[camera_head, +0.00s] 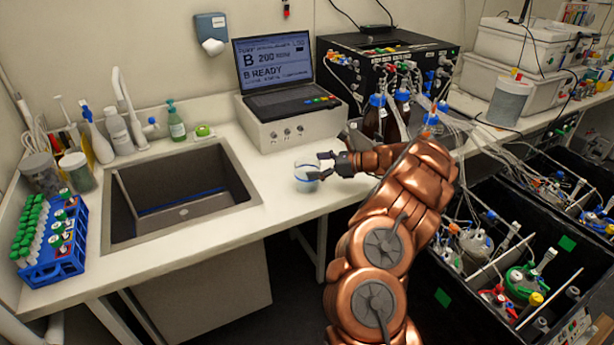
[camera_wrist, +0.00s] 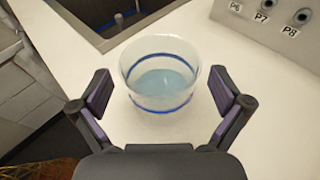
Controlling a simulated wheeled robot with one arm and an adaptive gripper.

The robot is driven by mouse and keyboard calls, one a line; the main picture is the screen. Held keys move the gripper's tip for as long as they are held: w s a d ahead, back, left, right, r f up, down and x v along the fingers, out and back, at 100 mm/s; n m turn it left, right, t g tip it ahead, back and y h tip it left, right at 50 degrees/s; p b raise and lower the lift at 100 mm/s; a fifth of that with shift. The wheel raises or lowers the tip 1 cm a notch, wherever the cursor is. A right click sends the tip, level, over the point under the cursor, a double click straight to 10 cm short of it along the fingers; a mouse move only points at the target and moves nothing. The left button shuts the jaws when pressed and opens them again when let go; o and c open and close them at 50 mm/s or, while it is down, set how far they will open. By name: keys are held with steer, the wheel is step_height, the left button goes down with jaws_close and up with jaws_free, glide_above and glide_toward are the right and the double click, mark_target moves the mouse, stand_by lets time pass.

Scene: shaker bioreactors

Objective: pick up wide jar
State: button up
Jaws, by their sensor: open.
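The wide jar (camera_head: 306,178) is a clear, open-topped vessel with blue bands. It stands upright on the white counter, right of the sink and in front of the laptop's box. In the wrist view the wide jar (camera_wrist: 160,75) has a pale blue inside and sits between and just beyond my fingertips. My gripper (camera_head: 330,166) is open at the jar's right side in the head view. In the wrist view my gripper (camera_wrist: 165,95) has one dark finger with a purple pad on each side of the jar, with gaps visible on both sides.
The sink (camera_head: 180,190) lies left of the jar. A grey box with a laptop (camera_head: 274,75) stands behind it. Brown bottles (camera_head: 381,120) with tubing stand to the right. A blue rack (camera_head: 55,245) of green-capped tubes is far left. The counter around the jar is clear.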

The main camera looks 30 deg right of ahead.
steer(key=shift+p+x, duration=0.3)
steer(key=shift+x, duration=1.1)
steer(key=c, duration=1.2)
